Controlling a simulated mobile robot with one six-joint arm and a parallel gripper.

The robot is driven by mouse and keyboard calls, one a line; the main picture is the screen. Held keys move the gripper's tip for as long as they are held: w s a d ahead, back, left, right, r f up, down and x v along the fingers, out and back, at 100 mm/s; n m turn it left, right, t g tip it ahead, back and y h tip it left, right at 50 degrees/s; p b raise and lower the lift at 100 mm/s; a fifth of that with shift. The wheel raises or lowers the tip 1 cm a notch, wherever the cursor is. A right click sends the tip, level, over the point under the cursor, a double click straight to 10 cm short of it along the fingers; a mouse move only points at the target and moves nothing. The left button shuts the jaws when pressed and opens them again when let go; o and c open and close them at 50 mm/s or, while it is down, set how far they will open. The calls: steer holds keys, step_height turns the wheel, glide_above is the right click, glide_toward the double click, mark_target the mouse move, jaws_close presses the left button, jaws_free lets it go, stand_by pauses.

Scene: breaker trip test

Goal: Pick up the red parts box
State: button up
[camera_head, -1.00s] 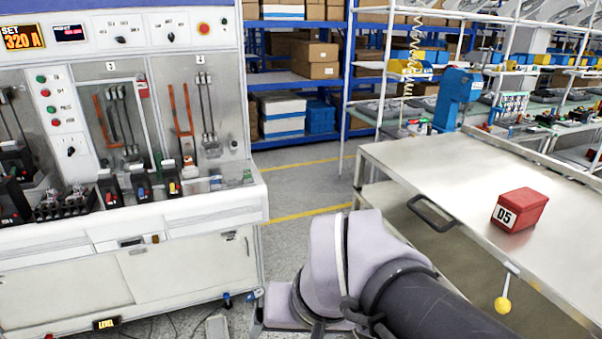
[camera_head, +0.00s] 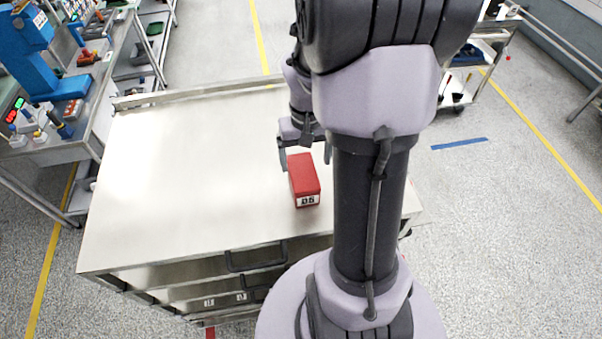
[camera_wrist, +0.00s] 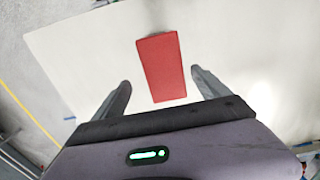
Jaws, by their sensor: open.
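My gripper (camera_wrist: 164,88) is open and empty. In the head view my gripper (camera_head: 304,158) is at the far end of the box, partly hidden by my arm. I cannot tell its exact height above the cart top.
The cart top is clear to the left of the box. The cart has a handle (camera_head: 255,258) and drawers in front. A workbench with a blue press (camera_head: 40,55) stands at the left. Another cart (camera_head: 480,70) stands at the back right. Open floor lies to the right.

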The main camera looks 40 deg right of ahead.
mark_target(303, 178)
steer(key=f, duration=0.8)
steer(key=shift+a+f, duration=0.15)
steer(key=shift+a, duration=0.05)
steer(key=shift+w+f, duration=0.1)
steer(key=shift+w, duration=0.2)
steer(key=shift+a, duration=0.1)
steer(key=c, duration=1.8)
